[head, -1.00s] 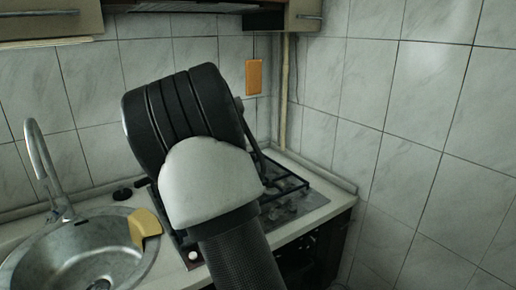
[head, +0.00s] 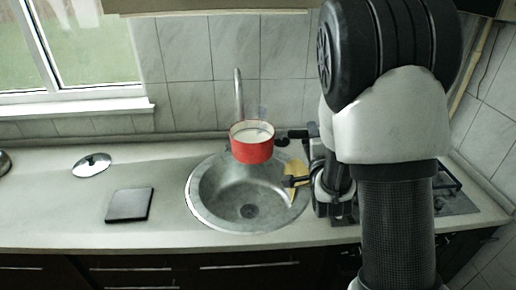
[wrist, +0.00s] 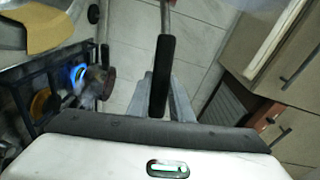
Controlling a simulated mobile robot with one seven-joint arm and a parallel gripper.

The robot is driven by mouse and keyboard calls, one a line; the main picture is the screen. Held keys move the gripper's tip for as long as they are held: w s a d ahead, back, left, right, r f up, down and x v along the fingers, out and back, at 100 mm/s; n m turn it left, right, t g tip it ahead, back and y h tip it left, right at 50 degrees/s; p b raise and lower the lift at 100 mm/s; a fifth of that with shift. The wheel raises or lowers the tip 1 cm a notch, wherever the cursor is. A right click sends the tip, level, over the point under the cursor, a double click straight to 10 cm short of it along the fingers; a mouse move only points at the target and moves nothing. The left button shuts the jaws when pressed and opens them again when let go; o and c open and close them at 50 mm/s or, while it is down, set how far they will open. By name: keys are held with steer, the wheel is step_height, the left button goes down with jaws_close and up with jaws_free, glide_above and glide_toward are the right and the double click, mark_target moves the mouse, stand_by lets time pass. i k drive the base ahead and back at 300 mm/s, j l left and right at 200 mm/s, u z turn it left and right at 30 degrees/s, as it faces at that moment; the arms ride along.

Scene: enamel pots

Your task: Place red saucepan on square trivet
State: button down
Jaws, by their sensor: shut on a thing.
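The red saucepan (head: 251,152), with a pale inside, is held up over the sink in the head view, apart from the counter. My gripper (head: 290,181) is to its right and lower, in front of the yellow piece. In the wrist view my gripper (wrist: 161,100) is shut on the saucepan's black handle (wrist: 163,65), which runs up between the fingers to a metal shank. The pan body is mostly out of that view. The square trivet (head: 129,204) is a dark flat square on the counter left of the sink, with nothing on it.
A shiny round lid (head: 92,164) lies behind the trivet. The steel sink (head: 215,205) has a tall tap (head: 238,95) and a yellow piece (head: 297,170) at its right rim. The stove (head: 455,200) is at right; a blue flame (wrist: 78,74) burns on it. Counter around the trivet is clear.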

mark_target(150, 201)
steer(key=j+u, duration=0.1)
steer(key=j, duration=0.3)
steer(key=i+j+u, duration=0.1)
steer(key=j, duration=0.3)
steer(key=i+j+u, duration=0.1)
steer(key=j, duration=0.3)
steer(key=i+j+u, duration=0.1)
steer(key=j, duration=0.3)
steer(key=i+j+u, duration=0.1)
steer(key=j, duration=0.25)
steer(key=i, duration=0.05)
